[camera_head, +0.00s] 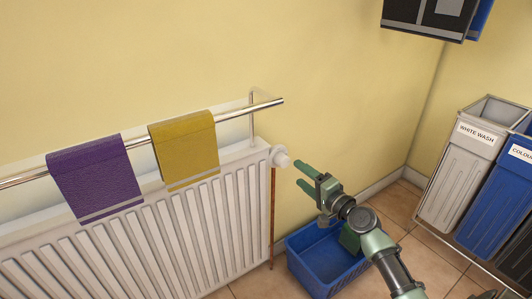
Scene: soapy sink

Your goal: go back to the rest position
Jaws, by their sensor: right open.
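My right gripper (303,174) is in the middle right of the head view, with its two green fingers spread apart and nothing between them. It points up and left towards the white radiator valve (282,158), apart from the towels. The arm behind it comes in from the bottom right. A purple towel (96,180) and a mustard yellow towel (185,150) hang side by side over the metal rail (240,111). My left gripper does not show.
A white radiator (190,225) stands below the rail. A blue basket (315,272) sits on the tiled floor, partly behind my right arm. White (460,165) and blue (497,195) laundry bins stand at the right. A dark wall unit (405,12) hangs at the top right.

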